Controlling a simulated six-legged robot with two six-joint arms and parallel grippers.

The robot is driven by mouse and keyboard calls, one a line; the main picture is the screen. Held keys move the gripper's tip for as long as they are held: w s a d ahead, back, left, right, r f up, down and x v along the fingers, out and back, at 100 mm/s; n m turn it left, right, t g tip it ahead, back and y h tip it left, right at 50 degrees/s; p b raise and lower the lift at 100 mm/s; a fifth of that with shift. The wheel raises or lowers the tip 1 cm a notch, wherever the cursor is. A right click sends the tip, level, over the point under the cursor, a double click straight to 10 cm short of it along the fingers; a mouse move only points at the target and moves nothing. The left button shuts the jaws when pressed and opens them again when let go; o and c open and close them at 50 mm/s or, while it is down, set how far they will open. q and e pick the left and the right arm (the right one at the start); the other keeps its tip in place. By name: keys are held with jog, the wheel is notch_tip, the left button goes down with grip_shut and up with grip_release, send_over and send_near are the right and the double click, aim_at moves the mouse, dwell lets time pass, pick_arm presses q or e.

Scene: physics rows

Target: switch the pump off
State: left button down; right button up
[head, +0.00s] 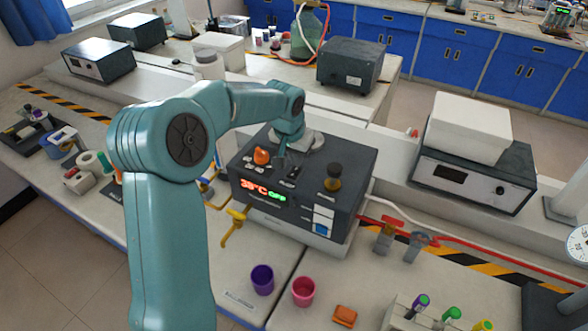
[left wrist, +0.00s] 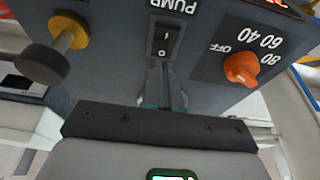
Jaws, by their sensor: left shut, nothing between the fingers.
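The pump switch (left wrist: 164,38) is a black rocker under the PUMP label on the top panel of a dark grey unit (head: 345,205). It bears the marks I and 0; I cannot tell which end is pressed in. In the head view the switch shows as a small dark spot (head: 293,172). My left gripper (head: 279,161) reaches down over the unit. In the left wrist view its narrow fingers (left wrist: 162,72) are together and empty, in line with the switch at its 0 end; contact is unclear. My right gripper is not seen.
An orange knob (left wrist: 241,68) marked OFF, 40, 60, 80 and a black-and-yellow knob (left wrist: 58,48) flank the switch. The front display (head: 263,191) reads 30°C and OFF. A yellow tap (head: 233,226), purple cup (head: 262,279) and pink cup (head: 303,291) stand in front.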

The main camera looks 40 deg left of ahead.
aim_at(296, 169)
pick_arm(q)
jog(key=shift+r+p, duration=1.1)
jog(key=shift+r, duration=0.8)
notch_tip(296, 169, up, 2)
jog(key=shift+r, duration=0.1)
jog(key=shift+s, duration=0.1)
